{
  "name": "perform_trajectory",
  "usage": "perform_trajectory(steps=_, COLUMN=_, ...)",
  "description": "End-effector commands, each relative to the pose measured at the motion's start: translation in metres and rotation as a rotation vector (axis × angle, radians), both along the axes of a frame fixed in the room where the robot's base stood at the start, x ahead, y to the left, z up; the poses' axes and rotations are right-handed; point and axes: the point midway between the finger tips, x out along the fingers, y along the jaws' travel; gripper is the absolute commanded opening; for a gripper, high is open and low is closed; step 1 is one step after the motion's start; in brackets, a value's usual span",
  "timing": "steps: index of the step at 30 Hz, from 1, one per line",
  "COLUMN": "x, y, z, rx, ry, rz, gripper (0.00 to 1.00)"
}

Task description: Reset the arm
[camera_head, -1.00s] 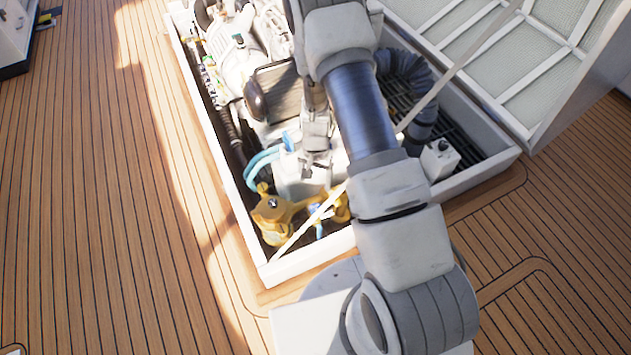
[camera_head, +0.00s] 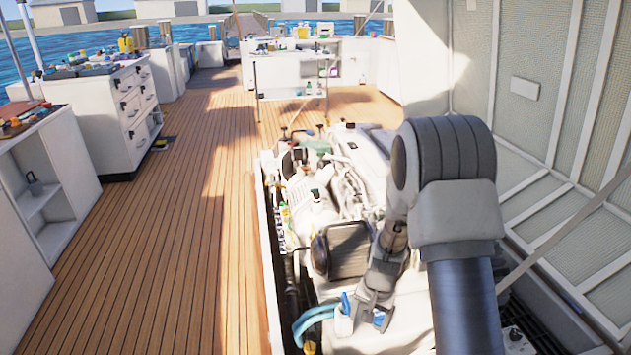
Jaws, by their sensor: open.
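My arm (camera_head: 455,215) stands in the right half of the view, with its grey upper links over the engine hatch. My gripper (camera_head: 370,318) hangs down from it above the engine (camera_head: 350,195), near the bottom middle. It is open, and I see nothing held in it. I cannot tell whether the fingers touch anything below.
The raised hatch cover (camera_head: 540,100) stands on the right, with a strut beside it. White cabinets (camera_head: 110,110) with loose items line the left. A cluttered workbench (camera_head: 295,70) stands at the back. The wooden deck (camera_head: 165,240) left of the hatch is clear.

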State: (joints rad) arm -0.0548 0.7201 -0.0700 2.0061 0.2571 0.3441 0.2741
Motion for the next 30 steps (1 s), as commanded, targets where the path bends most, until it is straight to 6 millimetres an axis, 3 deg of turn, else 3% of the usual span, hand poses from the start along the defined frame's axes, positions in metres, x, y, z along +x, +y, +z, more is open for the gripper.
perform_trajectory(steps=1, x=0.001, y=0.001, z=0.025, rx=0.005, ry=-0.024, rz=0.02, gripper=0.82)
perform_trajectory(steps=3, x=0.0, y=0.003, z=0.054, rx=0.01, ry=-0.047, rz=0.045, gripper=0.82)
perform_trajectory(steps=8, x=-0.012, y=0.006, z=0.115, rx=0.013, ry=-0.098, rz=0.11, gripper=0.82)
perform_trajectory(steps=15, x=-0.044, y=0.007, z=0.196, rx=0.001, ry=-0.177, rz=0.206, gripper=0.82)
perform_trajectory(steps=21, x=-0.081, y=0.006, z=0.25, rx=-0.024, ry=-0.24, rz=0.283, gripper=0.82)
perform_trajectory(steps=30, x=-0.15, y=0.001, z=0.307, rx=-0.088, ry=-0.33, rz=0.388, gripper=0.82)
